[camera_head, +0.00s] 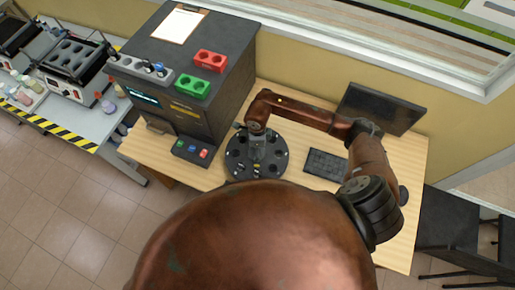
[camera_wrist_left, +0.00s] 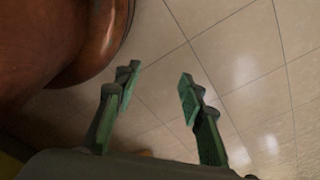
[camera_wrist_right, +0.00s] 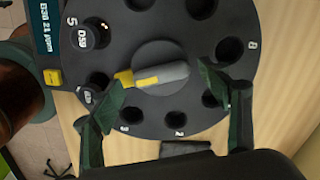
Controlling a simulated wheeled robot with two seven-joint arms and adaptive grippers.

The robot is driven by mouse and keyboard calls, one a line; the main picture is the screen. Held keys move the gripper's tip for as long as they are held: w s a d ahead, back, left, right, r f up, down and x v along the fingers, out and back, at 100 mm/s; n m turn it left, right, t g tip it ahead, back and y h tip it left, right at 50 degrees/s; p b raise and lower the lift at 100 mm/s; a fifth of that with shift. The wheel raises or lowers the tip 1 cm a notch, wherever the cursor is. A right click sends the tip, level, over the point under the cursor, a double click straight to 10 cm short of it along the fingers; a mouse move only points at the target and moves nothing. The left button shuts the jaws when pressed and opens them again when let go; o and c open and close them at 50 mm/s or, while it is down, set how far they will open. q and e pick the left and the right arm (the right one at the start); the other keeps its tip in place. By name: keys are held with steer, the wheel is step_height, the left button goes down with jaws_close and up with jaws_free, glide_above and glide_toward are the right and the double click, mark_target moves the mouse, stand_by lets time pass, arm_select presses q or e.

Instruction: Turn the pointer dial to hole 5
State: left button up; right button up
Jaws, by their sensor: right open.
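The dial (camera_head: 240,170) is a black round disc with numbered holes on the wooden desk. It fills much of the right wrist view (camera_wrist_right: 205,20). Its central grey pointer knob (camera_wrist_right: 172,73) has a yellow stripe and a yellow tip aimed left, towards the hole below hole 5 (camera_wrist_right: 96,31). The label 5 stands at upper left beside a dark cap marked D39. My right gripper (camera_wrist_right: 163,88) is open with a finger on each side of the knob; contact is unclear. It reaches down over the dial in the head view (camera_head: 257,140). My left gripper (camera_wrist_left: 158,80) is open and empty above the floor.
A dark instrument cabinet (camera_head: 226,70) with red and green racks stands left of the dial. A side bench (camera_head: 95,125) with equipment is at far left.

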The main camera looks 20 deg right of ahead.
steer(key=shift+w, duration=0.1)
steer(key=shift+w+f, duration=0.1)
steer(key=shift+c, duration=0.5)
steer(key=c, duration=0.7)
steer(key=shift+c, duration=1.8)
steer(key=shift+m, duration=0.3)
steer(key=m, duration=0.3)
steer(key=shift+m, duration=0.4)
arm_select(q)
steer(key=shift+s+f, duration=0.25)
steer(key=shift+s, duration=0.4)
arm_select(e)
steer(key=shift+m, duration=2.1)
